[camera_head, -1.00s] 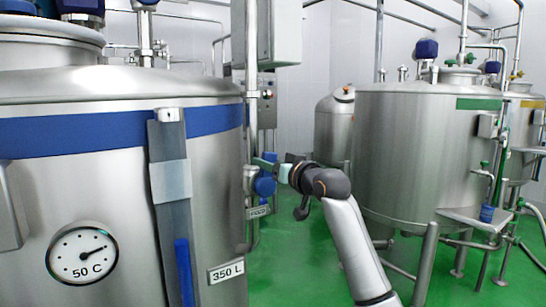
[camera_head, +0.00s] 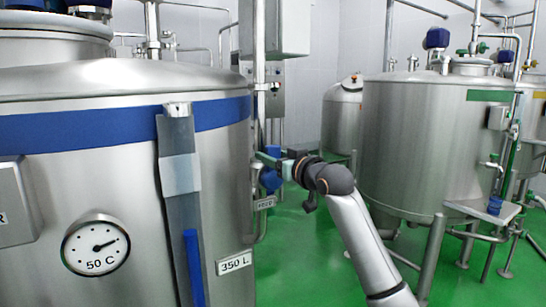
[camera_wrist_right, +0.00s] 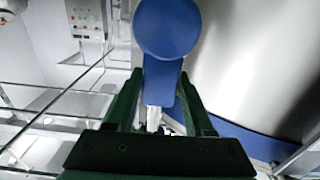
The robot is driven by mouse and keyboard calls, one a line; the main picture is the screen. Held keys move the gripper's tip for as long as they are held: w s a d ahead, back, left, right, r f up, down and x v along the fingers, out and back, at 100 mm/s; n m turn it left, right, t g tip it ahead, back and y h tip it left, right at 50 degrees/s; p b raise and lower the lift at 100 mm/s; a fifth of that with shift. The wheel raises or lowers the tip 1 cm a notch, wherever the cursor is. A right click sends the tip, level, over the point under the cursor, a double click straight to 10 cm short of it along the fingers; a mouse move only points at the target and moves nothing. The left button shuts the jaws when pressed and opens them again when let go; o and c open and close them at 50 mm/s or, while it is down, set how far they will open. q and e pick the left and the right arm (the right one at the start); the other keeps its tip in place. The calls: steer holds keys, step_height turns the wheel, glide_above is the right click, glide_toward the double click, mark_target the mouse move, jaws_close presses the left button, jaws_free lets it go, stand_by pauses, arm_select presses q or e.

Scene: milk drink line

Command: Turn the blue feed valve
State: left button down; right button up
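The blue feed valve (camera_head: 271,180) sits at the right side of the large steel tank, above a small tag (camera_head: 264,203). My right gripper (camera_head: 266,160) is at the valve, coming from the right. In the right wrist view, the valve's blue handle (camera_wrist_right: 160,85) with its round end (camera_wrist_right: 166,28) lies between the two green fingers of my right gripper (camera_wrist_right: 162,78). The fingertips look closed against the handle's sides; the exact contact is hard to see. My left gripper is not in view.
The large tank (camera_head: 90,180) with a blue band, a 50 C gauge (camera_head: 96,245) and a 350 L label (camera_head: 235,263) fills the left. A second tank (camera_head: 430,150) stands right. A grey box (camera_head: 273,28) hangs above the valve. Green floor (camera_head: 300,260) is open between.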

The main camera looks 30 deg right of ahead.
steer(key=o, duration=0.3)
steer(key=shift+s, duration=0.1)
steer(key=s, duration=0.4)
steer(key=s+b, duration=0.1)
steer(key=s, duration=0.3)
steer(key=s+d+b, duration=0.1)
steer(key=s, duration=0.3)
steer(key=shift+s, duration=0.15)
